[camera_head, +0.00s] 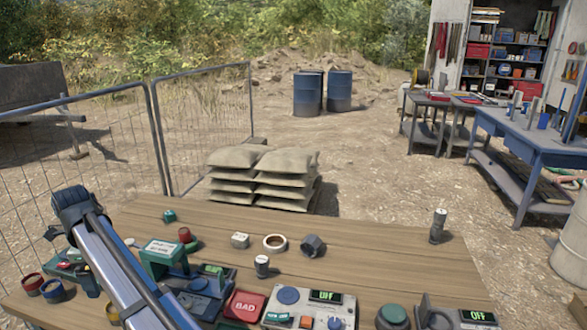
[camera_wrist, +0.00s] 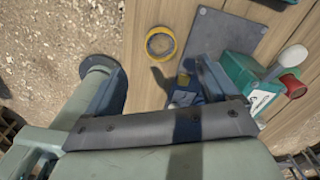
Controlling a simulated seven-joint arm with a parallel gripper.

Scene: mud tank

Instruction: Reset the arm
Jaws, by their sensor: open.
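My arm comes up from the bottom left of the head view. It stands over the left end of the wooden table (camera_head: 380,245). I cannot make out the fingertips in that view. In the wrist view my gripper (camera_wrist: 158,82) is open, with its two grey-blue fingers spread apart. I see nothing held between them. The table's planks and a yellow ring (camera_wrist: 149,45) lie beyond the fingers, and a shadow falls on the wood.
A green device with a red knob (camera_wrist: 291,86) is close to the right finger. Control boxes (camera_head: 300,312) crowd the table's front edge. A white-topped ring (camera_head: 265,243), a dark hexagonal piece (camera_head: 312,245) and a small canister (camera_head: 438,226) stand farther back. The table's right middle is clear.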

